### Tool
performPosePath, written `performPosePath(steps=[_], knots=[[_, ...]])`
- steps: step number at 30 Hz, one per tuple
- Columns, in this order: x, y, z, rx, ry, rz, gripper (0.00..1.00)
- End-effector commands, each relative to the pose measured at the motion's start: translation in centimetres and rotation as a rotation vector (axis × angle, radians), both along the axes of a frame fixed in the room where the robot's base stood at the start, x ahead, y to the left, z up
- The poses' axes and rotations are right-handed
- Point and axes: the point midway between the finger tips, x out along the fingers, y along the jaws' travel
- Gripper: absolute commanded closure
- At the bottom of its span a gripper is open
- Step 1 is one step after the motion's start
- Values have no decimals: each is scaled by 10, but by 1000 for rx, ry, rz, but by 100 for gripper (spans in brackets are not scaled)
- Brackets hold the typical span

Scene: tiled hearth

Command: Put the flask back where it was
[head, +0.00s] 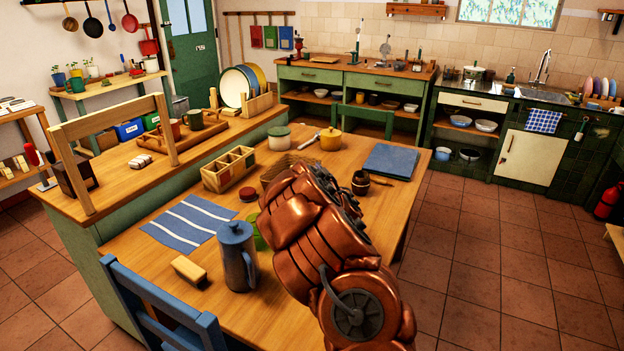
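A tall blue-grey flask (238,262) with a lid and a side handle stands upright on the wooden table (205,308), near its front edge. It is the only flask-like thing I can make out. My copper-coloured arm reaches in from the bottom right over the table, to the right of the flask. My gripper does not show; the arm's own links hide whatever is at its far end. I cannot tell whether it holds anything.
A striped blue cloth (190,222), a yellow block (189,270) and a partly hidden green item (257,238) lie near the flask. A blue chair (160,310) stands at the front.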

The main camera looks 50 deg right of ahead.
Motion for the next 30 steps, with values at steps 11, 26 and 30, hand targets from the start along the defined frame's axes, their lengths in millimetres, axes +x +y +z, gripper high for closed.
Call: performPosePath(steps=[11, 26, 30], knots=[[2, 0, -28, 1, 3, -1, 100], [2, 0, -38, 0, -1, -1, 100], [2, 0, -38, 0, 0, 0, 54]])
